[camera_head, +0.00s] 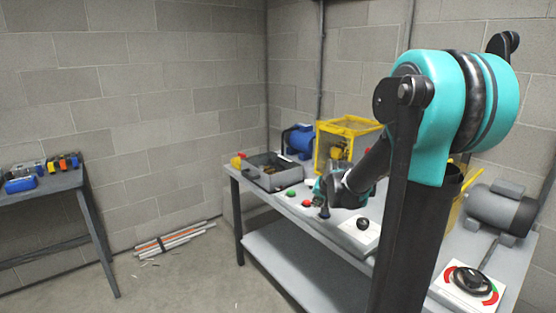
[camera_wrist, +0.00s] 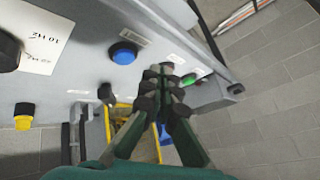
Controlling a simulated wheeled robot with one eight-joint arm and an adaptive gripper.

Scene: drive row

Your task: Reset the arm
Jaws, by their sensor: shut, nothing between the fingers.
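My gripper (camera_head: 322,203) hangs above the front part of the grey bench (camera_head: 300,262) in the head view, with my teal and black arm reaching in from the right. In the wrist view my gripper (camera_wrist: 168,78) has its dark fingertips together with nothing between them. I cannot tell whether the fingertips touch the panel.
The bench bears a grey tray (camera_head: 262,168), a blue motor (camera_head: 300,139), a yellow cage frame (camera_head: 350,122), a white plate with a black knob (camera_head: 362,224) and a grey motor (camera_head: 498,207). A separate table (camera_head: 45,190) stands left. Bars (camera_head: 175,238) lie on the floor.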

